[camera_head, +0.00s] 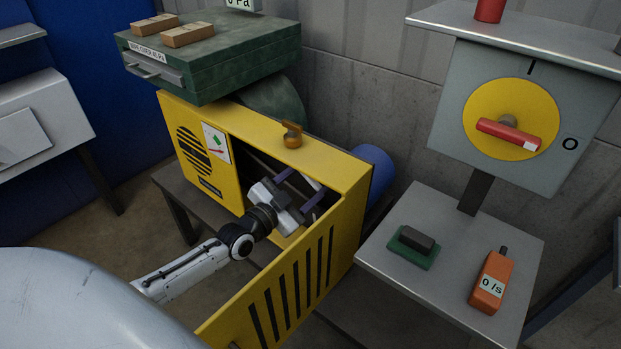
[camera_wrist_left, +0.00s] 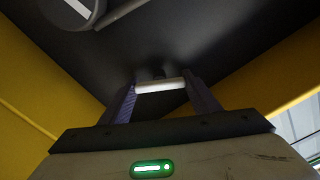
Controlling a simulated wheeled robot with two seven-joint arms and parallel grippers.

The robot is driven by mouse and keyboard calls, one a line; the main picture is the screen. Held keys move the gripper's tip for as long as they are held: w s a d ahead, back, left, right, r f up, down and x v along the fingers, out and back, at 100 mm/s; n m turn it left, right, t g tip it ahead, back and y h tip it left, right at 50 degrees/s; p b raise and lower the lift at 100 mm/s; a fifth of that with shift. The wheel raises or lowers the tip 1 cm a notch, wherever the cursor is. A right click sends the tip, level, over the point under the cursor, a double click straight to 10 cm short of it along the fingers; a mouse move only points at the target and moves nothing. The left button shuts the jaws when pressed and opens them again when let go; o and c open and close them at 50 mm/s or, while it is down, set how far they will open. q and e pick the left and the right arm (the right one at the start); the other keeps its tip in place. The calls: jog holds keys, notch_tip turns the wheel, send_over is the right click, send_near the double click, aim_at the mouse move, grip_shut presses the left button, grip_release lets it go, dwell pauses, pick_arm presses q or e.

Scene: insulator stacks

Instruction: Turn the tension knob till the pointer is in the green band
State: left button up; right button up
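The pointer lies low, apart from the green. My left gripper (camera_head: 301,188) reaches into the dark opening. In the left wrist view its two purple fingers (camera_wrist_left: 162,98) stand apart, with a pale bar (camera_wrist_left: 160,86) spanning between their tips. I cannot tell whether they grip it. No knob is clearly identifiable; the bar may be part of one. My right gripper is out of view.
An orange-brown fitting (camera_head: 292,135) stands on the machine's top edge. A green case (camera_head: 215,55) with wooden blocks sits above. At right, a metal table (camera_head: 440,290) holds an orange meter (camera_head: 492,281) and a dark block on a green base (camera_head: 415,245), below a red-handled switch (camera_head: 510,132).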

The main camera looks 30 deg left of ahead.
pick_arm(q)
jog(key=shift+n, duration=0.3)
jog(key=n, duration=0.3)
jog(key=shift+n+p, duration=0.3)
jog(key=shift+n, duration=1.8)
jog(key=o, duration=1)
jog(key=shift+o, duration=0.2)
jog(key=shift+s+a, duration=0.1)
jog(key=shift+s, duration=0.05)
jog(key=s+p, duration=0.1)
jog(key=s, duration=0.9)
jog(key=shift+a, duration=0.4)
